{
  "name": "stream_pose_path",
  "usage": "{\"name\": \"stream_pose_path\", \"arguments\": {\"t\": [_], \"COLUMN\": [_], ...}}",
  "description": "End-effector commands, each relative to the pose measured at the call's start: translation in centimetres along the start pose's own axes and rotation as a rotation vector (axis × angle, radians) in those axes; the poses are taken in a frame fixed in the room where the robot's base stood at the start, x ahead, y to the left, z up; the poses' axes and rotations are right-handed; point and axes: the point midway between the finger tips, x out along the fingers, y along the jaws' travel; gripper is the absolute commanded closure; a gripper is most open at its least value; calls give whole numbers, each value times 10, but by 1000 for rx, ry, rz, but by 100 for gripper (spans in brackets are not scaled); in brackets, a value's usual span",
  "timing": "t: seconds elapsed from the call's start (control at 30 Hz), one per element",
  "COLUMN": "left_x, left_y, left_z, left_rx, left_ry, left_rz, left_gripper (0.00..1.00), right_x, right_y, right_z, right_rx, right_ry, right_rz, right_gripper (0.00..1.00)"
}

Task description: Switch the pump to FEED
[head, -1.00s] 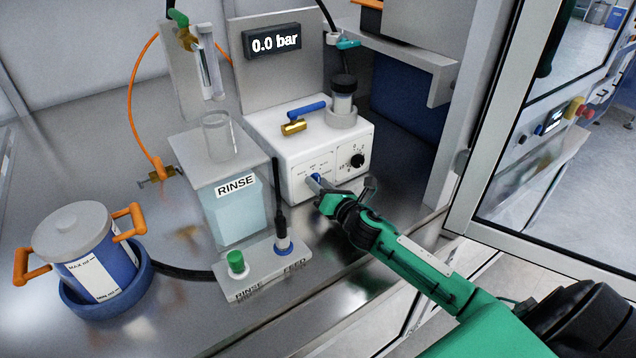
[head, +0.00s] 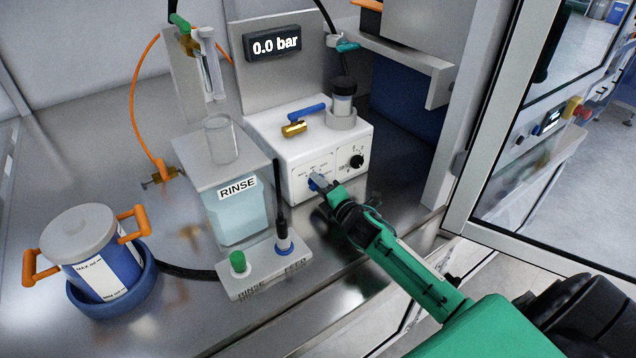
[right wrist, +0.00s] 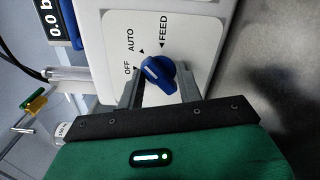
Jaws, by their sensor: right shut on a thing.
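The pump (head: 300,150) is a white box with a blue selector knob (head: 313,184) on its front. In the right wrist view the knob (right wrist: 158,74) sits among the labels OFF, AUTO and FEED (right wrist: 163,30). Its white mark is at the knob's upper-left end, on the OFF and AUTO side and away from FEED. My right gripper (head: 320,184) reaches the pump's front from the lower right. Its fingers (right wrist: 155,90) are shut on the knob, one on each side. The fingers partly hide the knob in the head view. My left gripper is not in view.
A black dial (head: 357,161) is right of the knob. A blue-handled brass valve (head: 304,116) sits on top of the pump. The RINSE tank (head: 238,215) and a RINSE/FEED holder (head: 262,276) stand to the left. A blue pot (head: 100,270) with orange handles is further left.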

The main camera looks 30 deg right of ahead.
Motion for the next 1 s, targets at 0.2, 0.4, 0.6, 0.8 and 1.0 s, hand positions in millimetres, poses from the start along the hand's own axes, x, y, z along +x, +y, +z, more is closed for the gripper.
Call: {"name": "stream_pose_path", "arguments": {"t": [0.2,0.4,0.6,0.8,1.0], "left_x": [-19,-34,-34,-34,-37], "left_y": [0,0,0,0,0], "left_z": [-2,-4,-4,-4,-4], "left_rx": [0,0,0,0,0], "left_ry": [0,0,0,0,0], "left_rz": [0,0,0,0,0], "left_gripper": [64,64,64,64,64], "right_x": [0,0,0,0,-6], "right_y": [4,3,0,0,0], "right_z": [1,1,0,0,0], "right_rx": [313,632,728,725,724], "right_ry": [-1,-2,0,0,0], "right_rz": [-1,-2,0,0,-2], "right_gripper": [93,93,46,39,39]}}
